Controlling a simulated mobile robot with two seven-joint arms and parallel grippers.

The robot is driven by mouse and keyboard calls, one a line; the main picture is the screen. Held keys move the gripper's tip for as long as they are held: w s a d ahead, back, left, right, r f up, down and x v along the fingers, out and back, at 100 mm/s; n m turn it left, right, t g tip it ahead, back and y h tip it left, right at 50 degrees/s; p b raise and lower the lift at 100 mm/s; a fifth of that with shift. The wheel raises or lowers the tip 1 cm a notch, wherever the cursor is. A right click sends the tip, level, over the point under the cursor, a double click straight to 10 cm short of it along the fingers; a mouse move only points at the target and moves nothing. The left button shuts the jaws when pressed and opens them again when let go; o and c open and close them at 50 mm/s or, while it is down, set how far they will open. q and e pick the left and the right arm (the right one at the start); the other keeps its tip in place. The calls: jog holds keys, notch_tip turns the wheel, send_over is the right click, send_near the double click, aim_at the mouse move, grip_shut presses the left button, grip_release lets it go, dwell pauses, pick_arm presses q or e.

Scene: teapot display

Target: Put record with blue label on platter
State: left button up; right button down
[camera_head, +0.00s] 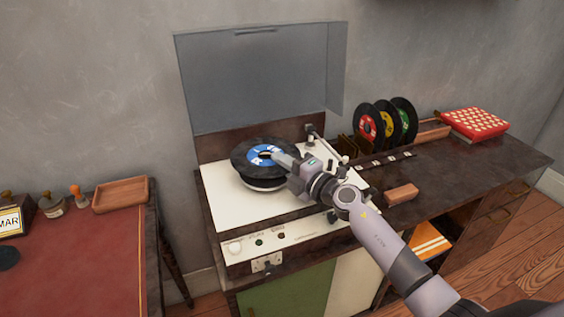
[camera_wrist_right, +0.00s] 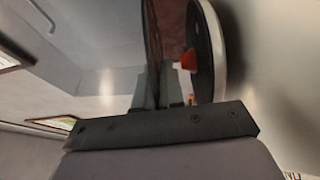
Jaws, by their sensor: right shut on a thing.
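The record with the blue label (camera_head: 240,158) is over the turntable platter (camera_head: 262,188), roughly flat and slightly tilted. My right gripper (camera_head: 283,158) reaches in from the right and is shut on this record near its label. In the right wrist view the record (camera_wrist_right: 152,32) shows nearly edge-on at the fingers (camera_wrist_right: 162,85). The platter (camera_wrist_right: 205,50) is beside it with a light rim, and a gap shows between the two. A small red piece (camera_wrist_right: 187,61) shows near the platter's middle. My left gripper is not in view.
The turntable's clear lid (camera_head: 255,75) stands open behind. The tonearm (camera_head: 325,142) is right of the platter. Records with red (camera_head: 366,127), yellow (camera_head: 386,124) and green (camera_head: 404,116) labels stand upright in a rack. A small wooden block (camera_head: 401,194) lies on the cabinet.

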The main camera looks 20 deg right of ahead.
dwell(0.3)
jog(key=c, duration=1.2)
grip_release()
jog(key=shift+o, duration=0.2)
jog(key=shift+s+d+p, duration=0.3)
jog(key=shift+s, duration=0.25)
jog(key=p+v, duration=0.1)
jog(key=v, duration=0.5)
jog(key=shift+r, duration=0.1)
